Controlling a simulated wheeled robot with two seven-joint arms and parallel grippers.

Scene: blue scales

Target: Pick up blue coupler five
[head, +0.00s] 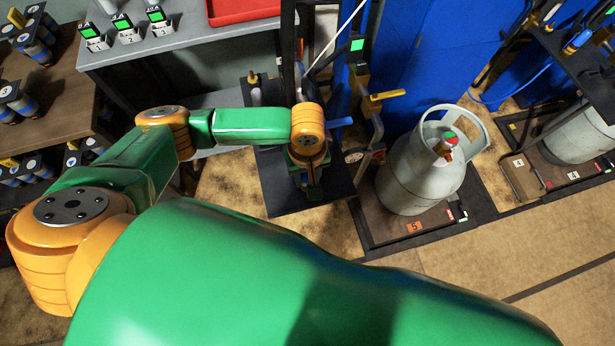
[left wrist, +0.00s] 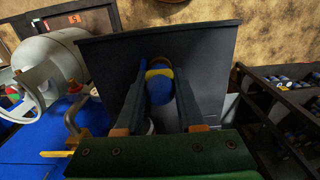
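My left gripper (head: 309,180) points down over a dark stand (head: 283,197) left of the gas cylinder in the head view. In the left wrist view its two dark fingers (left wrist: 160,80) stand apart, one on each side of a round blue part with a yellow band (left wrist: 160,90). This part looks like the coupler; no number shows on it. I cannot tell whether the fingers touch it. A blue piece (head: 340,122) also shows beside my wrist in the head view; I cannot tell if it is the same part. My right gripper is not in view.
A grey gas cylinder (head: 411,178) stands on a platform marked 5 (head: 385,232), right of the stand. Numbered green-screen devices (head: 128,30) sit on a grey bench (head: 190,50). Shelves with blue parts (head: 60,105) are at left. A yellow-handled valve (head: 387,95) stands close by.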

